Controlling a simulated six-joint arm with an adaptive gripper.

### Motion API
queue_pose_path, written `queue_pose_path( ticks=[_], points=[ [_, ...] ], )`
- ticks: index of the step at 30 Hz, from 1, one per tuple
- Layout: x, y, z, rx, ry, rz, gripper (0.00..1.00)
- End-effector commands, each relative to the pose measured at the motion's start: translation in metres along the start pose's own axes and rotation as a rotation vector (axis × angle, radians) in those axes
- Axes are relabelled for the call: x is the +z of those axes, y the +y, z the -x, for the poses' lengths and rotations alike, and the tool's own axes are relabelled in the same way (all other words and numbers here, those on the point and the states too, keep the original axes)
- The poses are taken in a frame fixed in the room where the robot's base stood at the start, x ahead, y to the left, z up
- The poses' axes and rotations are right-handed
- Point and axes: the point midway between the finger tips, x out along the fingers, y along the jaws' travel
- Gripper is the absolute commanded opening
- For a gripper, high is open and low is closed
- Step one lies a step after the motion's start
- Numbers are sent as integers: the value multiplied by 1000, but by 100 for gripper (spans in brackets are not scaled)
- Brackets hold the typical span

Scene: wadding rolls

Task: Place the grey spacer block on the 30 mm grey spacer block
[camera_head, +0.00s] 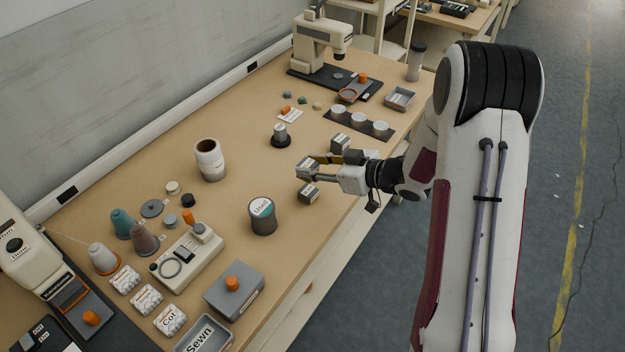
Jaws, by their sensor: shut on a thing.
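My gripper (314,168) reaches in from the right over the table and is shut on a small grey spacer block (305,170) with a pale labelled top. Another grey spacer block (308,194) stands on the table just below the held one in the picture. The held block appears to be above the table, apart from the other blocks. The labels are too small to read, so I cannot tell which block is the 30 mm one.
A dark grey jar (262,217) stands left of the front block. A small weight on a black base (281,137) is behind the gripper. A dark tray with white cups (359,124) lies farther back.

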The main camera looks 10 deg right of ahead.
Motion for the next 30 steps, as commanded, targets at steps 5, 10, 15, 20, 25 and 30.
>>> queue_pose_path(
  ticks=[5,10,15,20,25,30],
  points=[
    [11,0,-5,0,0,0,7],
    [13,0,-5,1,0,1,7],
    [12,0,-5,0,0,1,7],
    [16,0,-7,0,0,-1,7],
    [29,0,-12,0,-1,-2,7],
    [42,0,-18,0,0,-1,7]
  ],
)
